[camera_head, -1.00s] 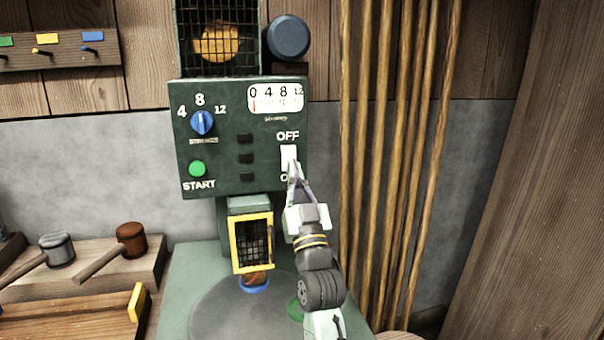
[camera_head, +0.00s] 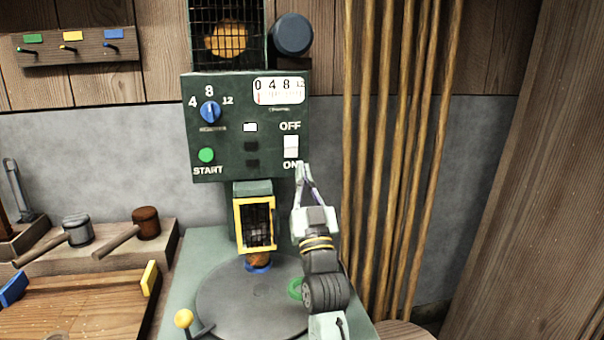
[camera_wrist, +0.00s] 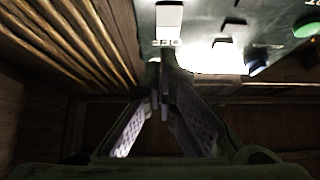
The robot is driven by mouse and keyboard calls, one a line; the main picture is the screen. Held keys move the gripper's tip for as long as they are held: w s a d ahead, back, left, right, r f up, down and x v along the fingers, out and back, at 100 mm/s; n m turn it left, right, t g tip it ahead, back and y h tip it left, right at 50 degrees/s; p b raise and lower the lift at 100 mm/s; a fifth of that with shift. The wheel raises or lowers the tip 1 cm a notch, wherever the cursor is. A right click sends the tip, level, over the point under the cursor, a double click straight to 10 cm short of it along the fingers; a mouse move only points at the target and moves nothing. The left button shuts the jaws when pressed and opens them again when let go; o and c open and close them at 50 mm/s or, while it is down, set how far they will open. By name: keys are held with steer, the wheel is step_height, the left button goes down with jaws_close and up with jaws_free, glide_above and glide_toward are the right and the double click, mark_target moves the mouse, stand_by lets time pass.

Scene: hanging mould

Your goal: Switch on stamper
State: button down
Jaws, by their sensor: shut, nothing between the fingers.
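The stamper (camera_head: 245,130) is a dark green machine with a control panel. Its white OFF/ON rocker switch (camera_head: 291,147) sits at the panel's right side, and a small indicator (camera_head: 250,127) on the panel is lit white. My gripper (camera_head: 302,168) is shut and empty, its tips just below the switch by the ON label. In the wrist view my gripper (camera_wrist: 160,95) has its fingertips together, and the switch (camera_wrist: 169,18) shows above them, apart from them. The panel also has a blue dial (camera_head: 209,112), a green START button (camera_head: 206,155) and a gauge (camera_head: 279,91).
Tall wooden poles (camera_head: 400,150) stand close to the right of my arm. A yellow-framed guard (camera_head: 255,224) and a round grey plate (camera_head: 245,300) are below the panel. Two mallets (camera_head: 146,222) lie at the left, and a yellow-knobbed lever (camera_head: 184,318) stands in front.

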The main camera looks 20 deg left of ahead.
steer(key=s+d+f+b, duration=0.2)
steer(key=s+f+b, duration=0.1)
steer(key=f, duration=0.4)
steer(key=shift+s+d, duration=0.25)
